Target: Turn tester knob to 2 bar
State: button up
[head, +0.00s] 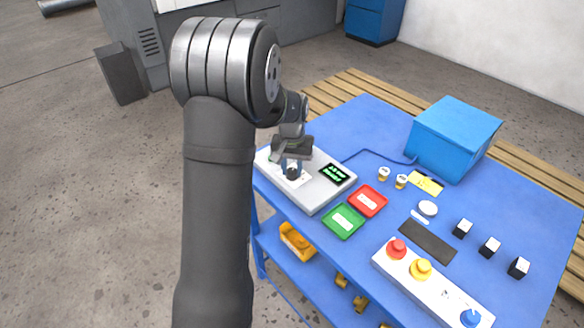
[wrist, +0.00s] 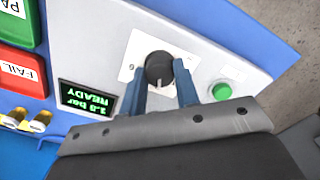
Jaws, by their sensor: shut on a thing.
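The tester (head: 318,191) is a light grey box at the blue table's left corner. Its black round knob (wrist: 158,70) sits on a white dial plate (wrist: 133,58) and has a pale pointer line. My gripper (wrist: 161,67) has its two blue fingers on either side of the knob, shut on it. In the head view my gripper (head: 291,166) is over the tester, and the knob is largely hidden. The tester's display (wrist: 88,99) shows green text, upside down in the wrist view; it seems to read 1.8 bar and READY, though small.
A green button (wrist: 222,91) is close to one finger. A red tray (head: 367,201) and a green tray (head: 343,221) lie beside the tester. A blue box (head: 453,138), small fittings and a panel of coloured buttons (head: 432,284) stand farther right.

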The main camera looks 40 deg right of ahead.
aim_at(292, 170)
dwell(0.4)
jog(key=o, duration=1)
jog(key=shift+c, duration=0.2)
jog(key=shift+r, duration=0.1)
notch_tip(292, 170, up, 17)
jog(key=shift+r, duration=0.15)
notch_tip(292, 170, down, 18)
jog(key=shift+r, duration=0.25)
jog(key=shift+r, duration=0.1)
dwell(0.4)
